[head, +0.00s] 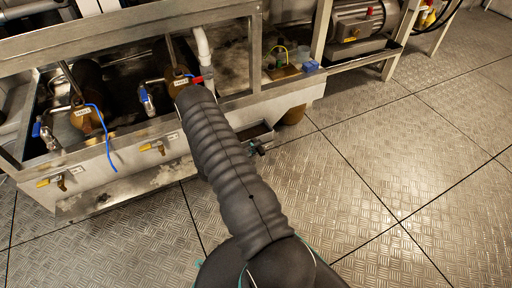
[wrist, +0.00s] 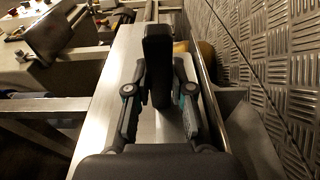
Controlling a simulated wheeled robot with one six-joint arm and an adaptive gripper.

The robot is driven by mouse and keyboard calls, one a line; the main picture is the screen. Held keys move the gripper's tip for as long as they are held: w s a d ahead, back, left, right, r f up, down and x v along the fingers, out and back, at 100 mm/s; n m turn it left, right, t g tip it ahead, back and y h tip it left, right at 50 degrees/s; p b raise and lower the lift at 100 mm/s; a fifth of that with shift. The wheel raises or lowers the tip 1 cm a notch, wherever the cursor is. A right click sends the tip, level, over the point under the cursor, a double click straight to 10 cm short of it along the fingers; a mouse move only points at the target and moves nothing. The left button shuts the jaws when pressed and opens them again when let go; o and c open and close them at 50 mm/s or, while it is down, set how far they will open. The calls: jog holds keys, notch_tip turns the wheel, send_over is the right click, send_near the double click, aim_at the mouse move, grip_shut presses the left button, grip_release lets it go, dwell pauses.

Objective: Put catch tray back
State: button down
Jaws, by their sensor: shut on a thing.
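The catch tray (head: 266,138) appears to be the small metal tray with a dark inside, at the lower front of the watermaker frame in the head view. My arm's grey sleeve hides its left side. My gripper (head: 259,150) is at its near edge, mostly hidden behind the sleeve. In the wrist view my gripper (wrist: 160,100) has its two fingers on either side of an upright black handle (wrist: 157,50) and is shut on it. The handle seems to belong to the tray. I cannot tell whether the tray is fully seated.
The metal trough (head: 130,150) of the watermaker carries yellow-handled valves (head: 152,147) and a blue hose (head: 104,132). A motor (head: 358,22) sits on a bench at the back right. The tread-plate floor (head: 400,170) to the right is clear.

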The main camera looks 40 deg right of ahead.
jog(key=c, duration=1)
grip_release()
jog(key=shift+r, duration=0.2)
jog(key=a, duration=0.8)
jog(key=w+a+p, duration=0.1)
jog(key=a, duration=0.3)
jog(key=shift+f, duration=0.1)
